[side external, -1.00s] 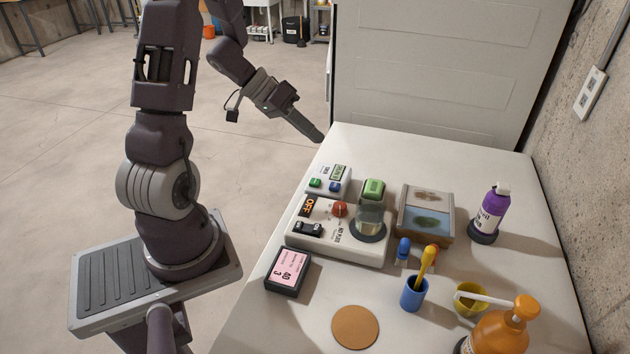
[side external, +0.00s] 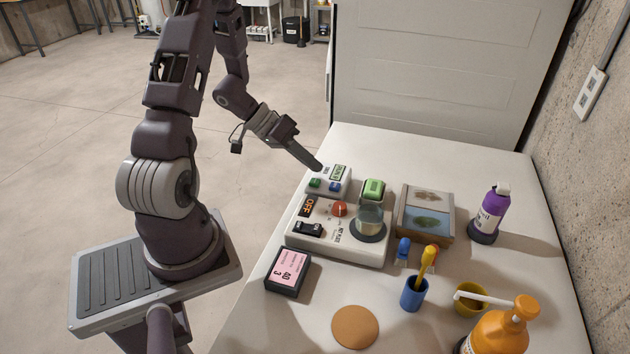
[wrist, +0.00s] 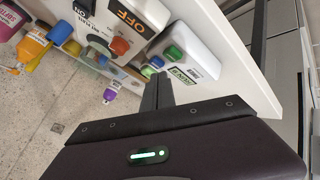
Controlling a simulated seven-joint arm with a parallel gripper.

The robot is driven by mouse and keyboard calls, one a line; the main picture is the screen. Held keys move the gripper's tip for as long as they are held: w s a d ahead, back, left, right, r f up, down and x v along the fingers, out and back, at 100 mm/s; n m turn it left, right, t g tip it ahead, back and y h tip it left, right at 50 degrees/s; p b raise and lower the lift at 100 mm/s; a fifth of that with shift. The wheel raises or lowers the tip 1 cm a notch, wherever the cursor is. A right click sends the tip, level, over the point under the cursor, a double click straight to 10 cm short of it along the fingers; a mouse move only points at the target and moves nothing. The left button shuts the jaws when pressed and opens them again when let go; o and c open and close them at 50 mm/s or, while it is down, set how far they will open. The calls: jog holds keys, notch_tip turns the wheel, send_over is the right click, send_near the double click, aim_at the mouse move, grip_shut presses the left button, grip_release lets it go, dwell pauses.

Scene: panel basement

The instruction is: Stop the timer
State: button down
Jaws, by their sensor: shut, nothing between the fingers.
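The timer (side external: 327,181) is a small white box with a green button (side external: 315,183), a blue button (side external: 335,187) and a grey-green display (side external: 340,172) whose digits I cannot read. It stands at the table's left edge, behind the heater unit. My gripper (side external: 317,167) is shut and empty, its fingertips close above the back left of the timer in the side view. I cannot tell whether they touch it. In the wrist view, the timer (wrist: 196,49) lies just beyond the fingertips (wrist: 157,88), with its green button (wrist: 173,53) and display (wrist: 183,77) visible.
The white heater unit (side external: 325,240) has an OFF display, a red knob and a glass beaker (side external: 369,212). Nearby are a framed tray (side external: 440,236), a pink-faced box (side external: 288,271), a blue cup (side external: 413,295), a purple bottle (side external: 488,212) and an orange pump bottle (side external: 500,332).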

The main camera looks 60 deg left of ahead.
aim_at(311, 181)
jog(key=shift+f, duration=0.65)
jog(key=shift+f, duration=0.15)
dwell(1.4)
jog(key=shift+f, duration=0.25)
jog(key=shift+f, duration=0.45)
dwell(0.7)
jog(key=shift+r, duration=0.85)
jog(key=shift+r, duration=2.55)
